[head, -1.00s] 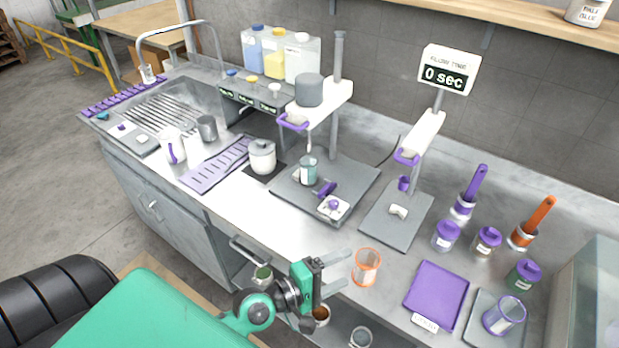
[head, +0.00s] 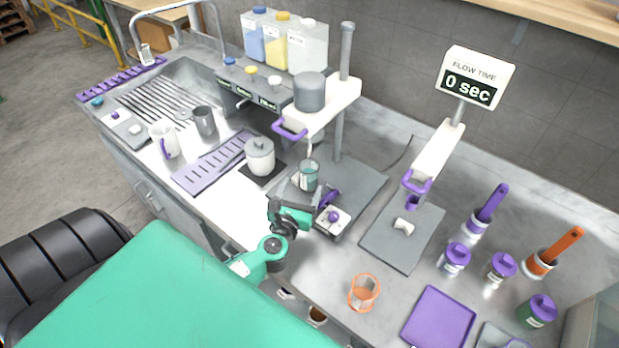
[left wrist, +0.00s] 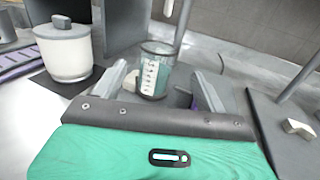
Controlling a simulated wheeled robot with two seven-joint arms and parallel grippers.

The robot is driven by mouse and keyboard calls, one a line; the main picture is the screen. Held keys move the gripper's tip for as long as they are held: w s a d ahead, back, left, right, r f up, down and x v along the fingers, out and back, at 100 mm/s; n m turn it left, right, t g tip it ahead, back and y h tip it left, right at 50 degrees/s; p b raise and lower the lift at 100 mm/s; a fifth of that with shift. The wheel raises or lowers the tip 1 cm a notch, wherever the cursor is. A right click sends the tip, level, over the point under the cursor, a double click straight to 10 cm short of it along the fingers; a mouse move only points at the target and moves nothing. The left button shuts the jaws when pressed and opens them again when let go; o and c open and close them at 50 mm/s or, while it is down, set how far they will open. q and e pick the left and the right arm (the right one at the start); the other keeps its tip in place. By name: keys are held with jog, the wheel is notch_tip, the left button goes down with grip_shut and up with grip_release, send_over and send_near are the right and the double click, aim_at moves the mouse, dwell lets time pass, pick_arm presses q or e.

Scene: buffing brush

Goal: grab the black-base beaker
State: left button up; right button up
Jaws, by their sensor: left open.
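The beaker (head: 308,170) is clear glass with a dark teal tint and stands upright under the mixing stand. In the left wrist view, the beaker (left wrist: 155,72) shows white markings and stands between and just beyond the two fingers. My left gripper (head: 306,194) is open and empty, low over the counter on the near side of the beaker. In the left wrist view, the gripper (left wrist: 163,84) has one finger on each side of the beaker's line. The beaker's lower edge is partly hidden by the gripper. My right gripper is not in view.
A white lidded jar (head: 260,158) stands left of the beaker. A purple-handled tool and small white device (head: 333,218) lie close on its right. The stand's arm (head: 320,108) overhangs it. An orange-rimmed beaker (head: 364,293) stands nearer, with bare counter around it.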

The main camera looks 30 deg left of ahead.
aim_at(312, 163)
pick_arm(q)
jog(key=x, duration=0.3)
jog(key=shift+w+a+p, duration=0.1)
jog(key=shift+w+p, duration=0.1)
jog(key=shift+p, duration=0.1)
jog(key=shift+w+a, duration=0.2)
jog(key=shift+w, duration=0.5)
jog(key=shift+w+a+p, duration=0.1)
jog(key=shift+w+p, duration=0.15)
jog(key=shift+p, duration=0.15)
jog(key=p+x, duration=0.1)
jog(key=x, duration=0.2)
jog(key=shift+w+a, duration=0.15)
jog(key=shift+w+a+f+p, duration=0.1)
jog(key=shift+w+a+p, duration=0.05)
jog(key=shift+w+p, duration=0.35)
jog(key=shift+w, duration=0.1)
jog(key=c, duration=1.4)
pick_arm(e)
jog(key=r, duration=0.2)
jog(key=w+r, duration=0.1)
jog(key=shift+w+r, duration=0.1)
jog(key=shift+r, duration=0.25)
